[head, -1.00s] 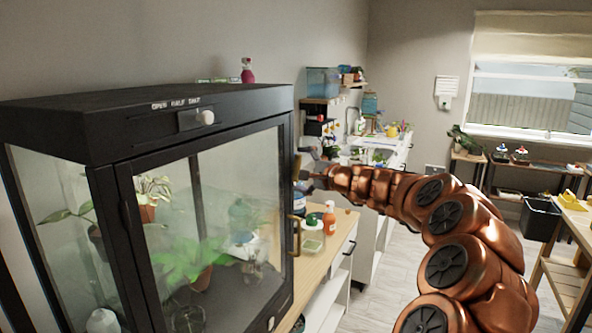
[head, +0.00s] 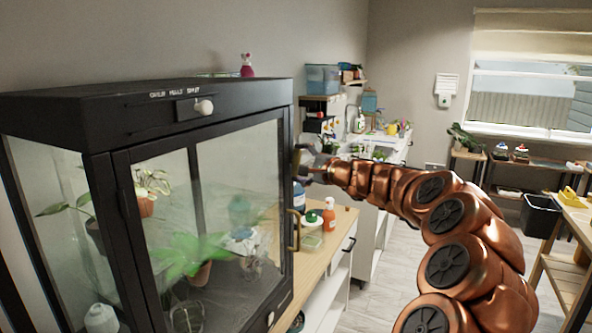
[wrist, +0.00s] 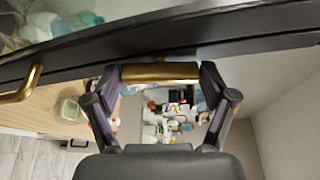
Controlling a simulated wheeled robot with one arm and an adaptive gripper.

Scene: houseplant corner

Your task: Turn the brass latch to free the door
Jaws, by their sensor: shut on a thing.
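The glass cabinet's black-framed door (head: 215,215) is closed, with a brass handle (head: 294,230) on its right edge. The brass latch (head: 297,163) sits above that handle on the same edge, partly hidden by my gripper. In the wrist view the latch (wrist: 160,72) is a brass bar lying between the two fingertips. My gripper (head: 306,172) is shut on it, and its fingers (wrist: 160,78) touch the bar's two ends. The brass handle also shows at the left of the wrist view (wrist: 22,88).
A white knob (head: 204,107) is on the cabinet's top front. Plants stand behind the glass. A wooden counter (head: 335,232) right of the cabinet holds an orange bottle (head: 329,216) and a green-lidded jar. Open floor lies right of the counter.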

